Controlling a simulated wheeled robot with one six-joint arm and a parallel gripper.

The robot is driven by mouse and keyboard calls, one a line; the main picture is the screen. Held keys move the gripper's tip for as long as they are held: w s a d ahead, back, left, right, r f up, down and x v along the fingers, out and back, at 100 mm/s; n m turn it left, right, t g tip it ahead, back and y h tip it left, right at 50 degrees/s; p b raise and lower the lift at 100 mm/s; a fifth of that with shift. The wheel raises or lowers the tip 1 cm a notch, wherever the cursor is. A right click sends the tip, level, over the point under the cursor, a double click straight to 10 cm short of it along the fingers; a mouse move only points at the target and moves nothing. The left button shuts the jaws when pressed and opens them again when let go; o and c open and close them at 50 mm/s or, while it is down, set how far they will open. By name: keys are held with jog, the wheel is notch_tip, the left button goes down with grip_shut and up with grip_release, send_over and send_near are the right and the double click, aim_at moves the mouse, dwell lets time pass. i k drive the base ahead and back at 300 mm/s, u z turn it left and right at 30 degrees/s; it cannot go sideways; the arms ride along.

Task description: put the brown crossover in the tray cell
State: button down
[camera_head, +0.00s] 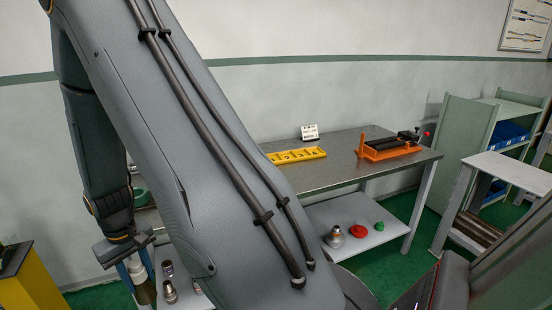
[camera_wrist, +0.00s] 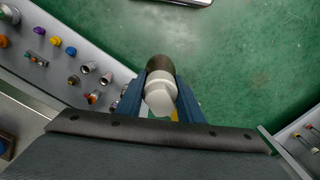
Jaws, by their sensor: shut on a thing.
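My gripper (camera_head: 138,268) hangs at the lower left in the head view, its blue fingers shut on the brown crossover (camera_head: 146,290). In the wrist view my gripper (camera_wrist: 161,82) has a finger on each side of this piece. Its cream end (camera_wrist: 160,98) faces the camera and its brown end (camera_wrist: 159,63) points away. It is held in the air, with green floor behind it. A yellow tray (camera_head: 312,153) with a row of cells lies on the far workbench. My arm hides the tray's left part, and the cells' contents are too small to tell.
The steel workbench (camera_head: 345,147) carries an orange pipe vise (camera_head: 388,150) and a small white sign (camera_head: 309,132). Its lower shelf (camera_head: 358,240) holds several fittings. A grey shelf (camera_wrist: 75,55) with several small parts lies close left of my gripper in the wrist view.

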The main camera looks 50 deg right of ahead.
aim_at(301, 156)
jog(key=u, duration=1.6)
jog(key=k, duration=1.75)
jog(key=z, duration=2.6)
jog(key=i, duration=0.5)
jog(key=u, duration=0.05)
